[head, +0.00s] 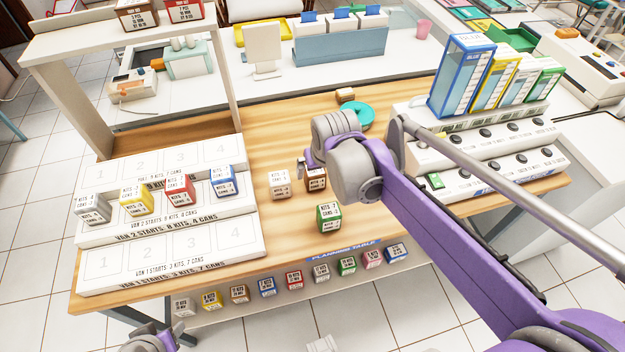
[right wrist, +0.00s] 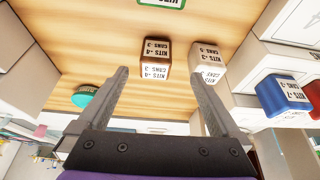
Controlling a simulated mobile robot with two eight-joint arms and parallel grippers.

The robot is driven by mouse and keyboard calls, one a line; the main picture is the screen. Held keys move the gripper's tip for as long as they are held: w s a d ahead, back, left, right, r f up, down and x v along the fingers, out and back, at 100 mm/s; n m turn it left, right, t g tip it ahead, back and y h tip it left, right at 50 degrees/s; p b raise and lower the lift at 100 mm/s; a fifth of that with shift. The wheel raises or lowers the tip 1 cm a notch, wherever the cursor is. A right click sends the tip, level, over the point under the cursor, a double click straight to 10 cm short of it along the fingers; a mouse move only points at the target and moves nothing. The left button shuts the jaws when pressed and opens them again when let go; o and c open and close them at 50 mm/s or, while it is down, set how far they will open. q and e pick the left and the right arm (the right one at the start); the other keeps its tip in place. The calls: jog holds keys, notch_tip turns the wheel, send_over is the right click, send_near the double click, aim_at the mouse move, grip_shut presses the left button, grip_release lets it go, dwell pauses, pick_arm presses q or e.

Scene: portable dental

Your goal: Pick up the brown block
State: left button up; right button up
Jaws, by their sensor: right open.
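The brown block (head: 317,178), with a white label on its face, stands on the wooden table (head: 300,235) and is partly hidden by my right gripper (head: 309,166) in the head view. In the right wrist view the brown block (right wrist: 157,48) shows ahead, between the lines of the two fingers. My right gripper (right wrist: 158,76) is open and not closed on anything. A part of my left arm end (head: 150,340) shows at the bottom left of the head view; its fingers cannot be made out.
A white block (head: 279,184) stands left of the brown one, and a green block (head: 328,217) in front. White steps (head: 170,262) with several blocks are at the left. A teal round item (head: 358,114) lies behind. A binder rack (head: 480,122) is at the right.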

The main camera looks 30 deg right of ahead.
aim_at(316, 174)
jog(key=w+f, duration=0.2)
jog(key=w+d+f, duration=0.1)
jog(key=f, duration=0.1)
jog(key=shift+w+d+f+b, duration=0.15)
jog(key=shift+w+f+b, duration=0.1)
jog(key=shift+w+b, duration=0.1)
jog(key=shift+w+b+x, duration=0.2)
jog(key=shift+b+x, duration=0.1)
jog(key=shift+x, duration=2.85)
jog(key=shift+d+r, duration=0.15)
jog(key=shift+d, duration=0.05)
jog(key=shift+c, duration=0.3)
jog(key=c, duration=1.4)
